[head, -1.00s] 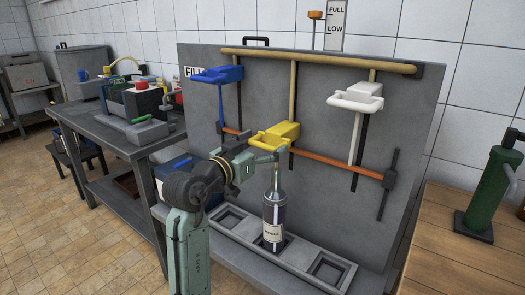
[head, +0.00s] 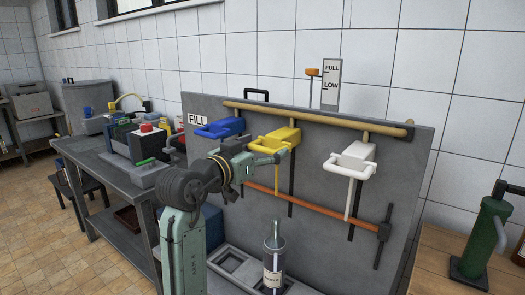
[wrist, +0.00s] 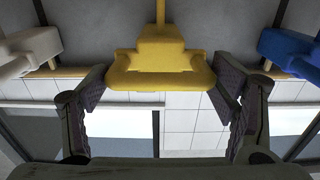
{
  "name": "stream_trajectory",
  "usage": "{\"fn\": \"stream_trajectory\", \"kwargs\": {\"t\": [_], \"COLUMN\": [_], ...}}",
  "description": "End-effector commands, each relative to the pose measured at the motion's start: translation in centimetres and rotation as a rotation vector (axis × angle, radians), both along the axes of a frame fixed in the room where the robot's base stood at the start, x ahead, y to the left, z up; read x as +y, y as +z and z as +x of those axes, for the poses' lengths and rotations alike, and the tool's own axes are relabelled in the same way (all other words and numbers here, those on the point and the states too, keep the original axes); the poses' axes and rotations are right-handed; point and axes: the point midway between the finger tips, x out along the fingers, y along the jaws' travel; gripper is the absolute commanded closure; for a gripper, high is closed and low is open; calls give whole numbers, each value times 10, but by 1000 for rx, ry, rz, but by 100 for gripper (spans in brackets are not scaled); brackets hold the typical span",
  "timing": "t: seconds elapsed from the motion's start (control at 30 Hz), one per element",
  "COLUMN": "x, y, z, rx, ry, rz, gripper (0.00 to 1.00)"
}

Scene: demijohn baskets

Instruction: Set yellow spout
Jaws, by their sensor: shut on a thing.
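The yellow spout (head: 285,138) is on the grey panel, between the blue spout (head: 220,128) and the white spout (head: 352,160), at about their height. My gripper (head: 268,154) is shut on the front part of the yellow spout. In the wrist view the yellow spout (wrist: 158,68) sits between the two fingers of my gripper (wrist: 158,95); the exact contact is hard to see. A yellow strip hangs below the spout. A labelled bottle (head: 273,262) stands upright below it, apart from it, in the slotted tray.
The grey panel (head: 335,205) carries a tan pipe (head: 310,117) and an orange bar (head: 325,211). A FULL/LOW gauge (head: 331,84) rises behind it. A crowded workbench (head: 108,168) is at left. A green pump (head: 485,240) stands on a wooden table at right.

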Motion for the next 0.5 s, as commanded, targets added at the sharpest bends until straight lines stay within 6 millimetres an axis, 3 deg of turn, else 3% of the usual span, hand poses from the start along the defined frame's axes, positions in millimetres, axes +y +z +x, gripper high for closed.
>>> {"fn": "stream_trajectory", "kwargs": {"t": [0.1,0.13,0.4,0.5], "x": [1,2,1,1], "y": [8,8,6,5], "z": [0,0,0,0], "rx": [-18,-18,-12,-11], "ry": [6,7,4,4], "rz": [-4,-4,-4,-4], "gripper": [71,19,1,1]}}
